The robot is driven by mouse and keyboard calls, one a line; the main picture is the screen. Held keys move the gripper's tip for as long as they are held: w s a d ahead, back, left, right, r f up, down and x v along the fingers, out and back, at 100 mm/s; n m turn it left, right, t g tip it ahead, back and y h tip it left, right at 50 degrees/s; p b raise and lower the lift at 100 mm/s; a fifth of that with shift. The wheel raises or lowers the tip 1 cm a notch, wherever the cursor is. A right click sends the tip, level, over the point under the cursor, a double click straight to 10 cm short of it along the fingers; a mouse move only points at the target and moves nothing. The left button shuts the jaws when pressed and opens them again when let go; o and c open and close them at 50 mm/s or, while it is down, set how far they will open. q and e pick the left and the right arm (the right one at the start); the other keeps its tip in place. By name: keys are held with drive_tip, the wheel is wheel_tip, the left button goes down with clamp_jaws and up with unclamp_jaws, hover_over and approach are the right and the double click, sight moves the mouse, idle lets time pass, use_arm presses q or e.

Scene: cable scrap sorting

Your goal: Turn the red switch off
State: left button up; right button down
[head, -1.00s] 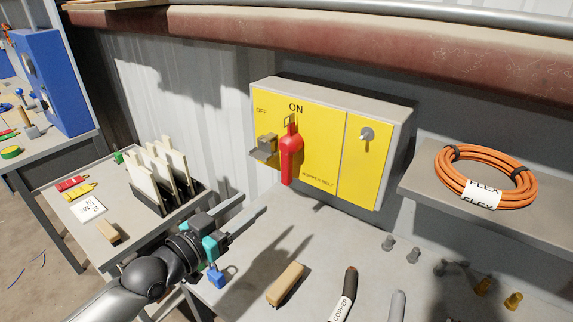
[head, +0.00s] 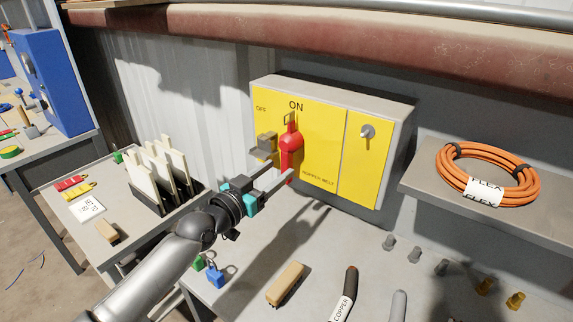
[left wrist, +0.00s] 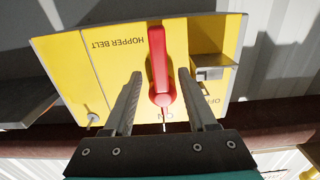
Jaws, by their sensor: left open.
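The red switch (head: 291,139) is on the yellow front of a grey box (head: 345,160) labelled HOPPER BELT. Its tip is under the word ON, and its long handle hangs down. OFF is printed to the left. My left gripper (head: 284,168) is open in front of the handle's lower part, which its fingers partly hide in the head view. In the left wrist view, upside down, the red handle (left wrist: 159,60) lies between the two spread fingers (left wrist: 160,78), with a gap visible on each side. I cannot tell how deep the fingers reach. My right gripper is not in view.
A grey bracket-like part (head: 266,145) sticks out of the panel left of the switch. A small key-like knob (head: 367,132) is on the right. An orange cable coil (head: 487,174) lies on a shelf. A wooden block (head: 285,285) and a blue padlock (head: 214,275) are on the bench below.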

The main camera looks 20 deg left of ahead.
sight(283, 166)
use_arm(q)
drive_tip(key=shift+b+x, duration=0.3)
drive_tip(key=shift+x, duration=2.05)
clamp_jaws()
